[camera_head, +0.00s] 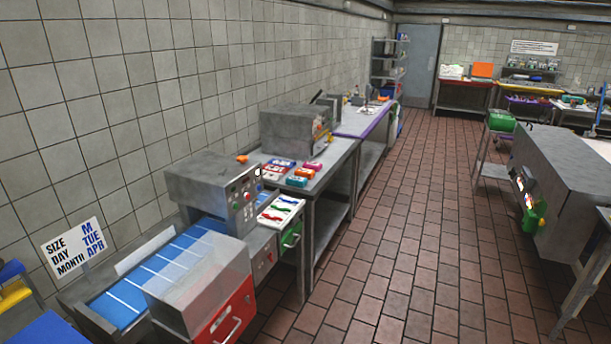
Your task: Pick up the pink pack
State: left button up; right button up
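A small pink pack (313,165) lies on a steel table (338,153) left of the picture's middle, some way off. It sits at the back right of a group of small coloured packs. Just in front of it are a teal-topped pack (305,172) and an orange one (297,181). Red packs (275,171) lie to its left. Neither of my grippers shows in this view.
A slicing machine with a blue conveyor (125,303) and a grey control box (215,185) stands at the near left. A white tray (281,210) sits beside it. Grey equipment (560,185) stands at the right. The tiled floor (400,240) between is clear.

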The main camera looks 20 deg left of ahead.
aim_at(317, 167)
jog(key=i, duration=1.85)
jog(key=i+l, duration=0.1)
jog(key=i, duration=1.75)
jog(key=i+u, duration=0.45)
jog(key=i+l+u, duration=0.15)
jog(key=i+u, duration=0.15)
jog(key=u, duration=0.15)
jog(key=i+l+u, duration=0.25)
jog(key=u, duration=0.25)
jog(key=i+l+u, duration=0.6)
jog(key=l+u, duration=0.25)
jog(key=i+l+u, duration=0.15)
jog(key=u, duration=0.3)
jog(key=l+u, duration=1.25)
